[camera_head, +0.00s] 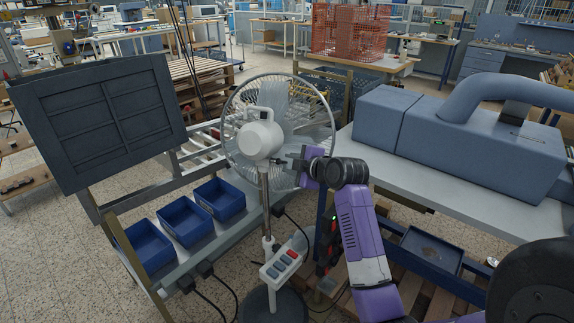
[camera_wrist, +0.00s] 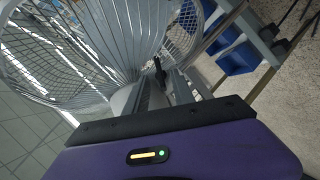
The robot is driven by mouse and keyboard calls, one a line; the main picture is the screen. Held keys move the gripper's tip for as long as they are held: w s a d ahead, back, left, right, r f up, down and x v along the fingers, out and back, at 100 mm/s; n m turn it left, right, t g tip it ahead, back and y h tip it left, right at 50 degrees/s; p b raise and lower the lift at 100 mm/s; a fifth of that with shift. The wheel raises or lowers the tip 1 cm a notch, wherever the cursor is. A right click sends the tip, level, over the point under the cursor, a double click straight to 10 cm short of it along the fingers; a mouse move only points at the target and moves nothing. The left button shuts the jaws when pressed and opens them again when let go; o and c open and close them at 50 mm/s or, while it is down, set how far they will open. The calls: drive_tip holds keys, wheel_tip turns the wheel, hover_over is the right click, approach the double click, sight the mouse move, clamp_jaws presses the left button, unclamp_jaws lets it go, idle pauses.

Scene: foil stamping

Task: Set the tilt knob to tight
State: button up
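A grey-white pedestal fan (camera_head: 259,138) stands in the middle of the head view, with its motor housing facing me. My gripper (camera_head: 280,160) reaches from the right to the fan's neck, just below the housing. In the wrist view, the two fingers of my gripper (camera_wrist: 160,82) stand a little apart. A small dark part, perhaps the tilt knob (camera_wrist: 158,68), shows at or just beyond the fingertips. I cannot tell whether the fingers touch it or grip it. The knob's setting cannot be read. The fan's wire cage (camera_wrist: 85,45) fills the upper left of the wrist view.
A control box with buttons (camera_head: 284,262) sits low on the fan's pole. Blue bins (camera_head: 186,226) stand on a bench to the left. A grey table (camera_head: 440,185) with a large blue-grey machine (camera_head: 460,140) is at the right. Black cables hang near the pole.

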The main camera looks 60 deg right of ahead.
drive_tip(key=shift+b+v, duration=0.4)
drive_tip(key=shift+v, duration=2.2)
drive_tip(key=shift+w, duration=0.1)
